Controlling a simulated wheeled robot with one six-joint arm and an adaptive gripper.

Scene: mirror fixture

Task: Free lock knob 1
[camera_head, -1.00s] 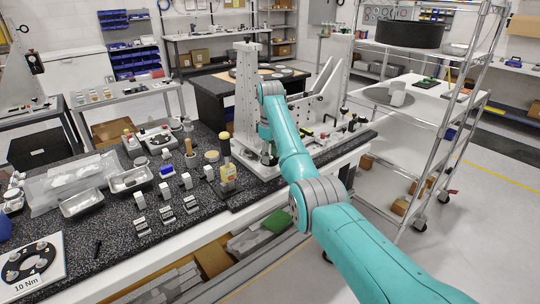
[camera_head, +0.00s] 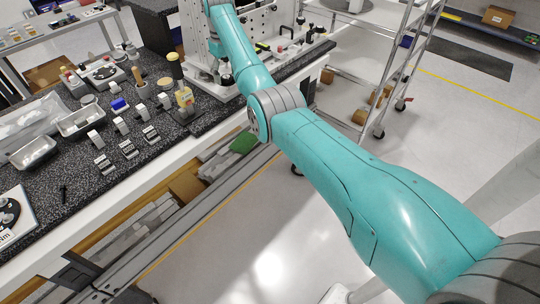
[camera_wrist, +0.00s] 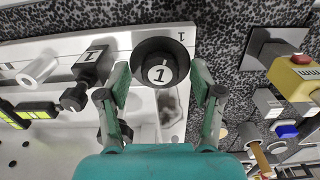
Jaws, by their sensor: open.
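My gripper (camera_wrist: 161,78) is open, with one finger on each side of this knob. I cannot tell whether the fingers touch it. In the head view the upright fixture (camera_head: 197,32) stands at the worktop's back, and my arm hides the knob.
Metal trays (camera_head: 82,121) and several small blocks fill the worktop's left. A wire rack (camera_head: 408,60) stands to the right. Open floor lies in front.

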